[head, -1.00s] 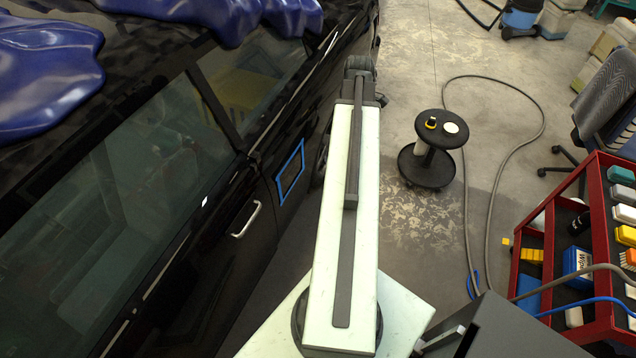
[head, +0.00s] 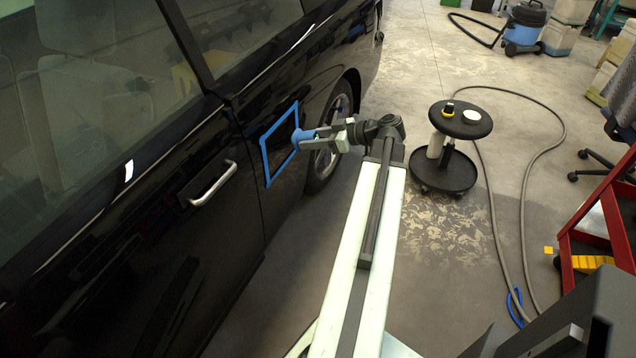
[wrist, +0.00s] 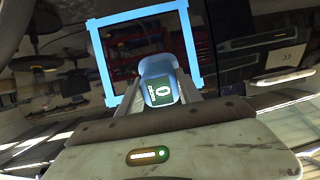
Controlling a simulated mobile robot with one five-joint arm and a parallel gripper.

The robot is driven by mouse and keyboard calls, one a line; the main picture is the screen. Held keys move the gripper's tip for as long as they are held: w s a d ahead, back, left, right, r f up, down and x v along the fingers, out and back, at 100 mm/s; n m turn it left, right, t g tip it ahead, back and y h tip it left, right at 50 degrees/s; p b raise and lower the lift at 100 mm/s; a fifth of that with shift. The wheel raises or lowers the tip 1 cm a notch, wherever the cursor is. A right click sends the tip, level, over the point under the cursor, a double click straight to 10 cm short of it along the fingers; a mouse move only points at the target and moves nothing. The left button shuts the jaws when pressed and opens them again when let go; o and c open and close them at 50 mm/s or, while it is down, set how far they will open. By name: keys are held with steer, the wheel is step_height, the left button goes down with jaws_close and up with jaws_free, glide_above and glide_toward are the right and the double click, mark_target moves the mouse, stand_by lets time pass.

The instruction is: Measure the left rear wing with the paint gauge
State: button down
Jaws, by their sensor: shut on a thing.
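The paint gauge (head: 303,136) is blue with a lit green screen. My gripper (head: 322,135) is shut on it and holds it out toward the black car's side. In the wrist view the gauge (wrist: 160,80) sits between my fingers, and its screen reads 0. The left rear wing (head: 277,148) is glossy black and carries a blue tape frame (head: 265,165). In the head view the gauge is at the frame's right side. In the wrist view it overlaps the lower right of the frame (wrist: 101,60). I cannot tell whether it touches the paint.
The rear wheel (head: 333,130) is just behind my gripper. The door handle (head: 213,184) juts out at the left. A black stool (head: 470,131) with small items stands right of my arm. A grey hose (head: 548,150) loops on the floor. A red cart (head: 590,225) is at the right.

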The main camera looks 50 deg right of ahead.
step_height(320, 180, down, 7)
steer(key=d+m+t+b, duration=0.1)
steer(key=t+b, duration=0.3)
steer(key=b, duration=0.8)
steer(key=shift+s+d, duration=0.25)
steer(key=shift+d, duration=0.25)
steer(key=shift+x, duration=2.95)
steer(key=shift+r+x, duration=0.2)
steer(key=shift+x, duration=0.75)
steer(key=v, duration=0.8)
steer(key=shift+f, duration=0.2)
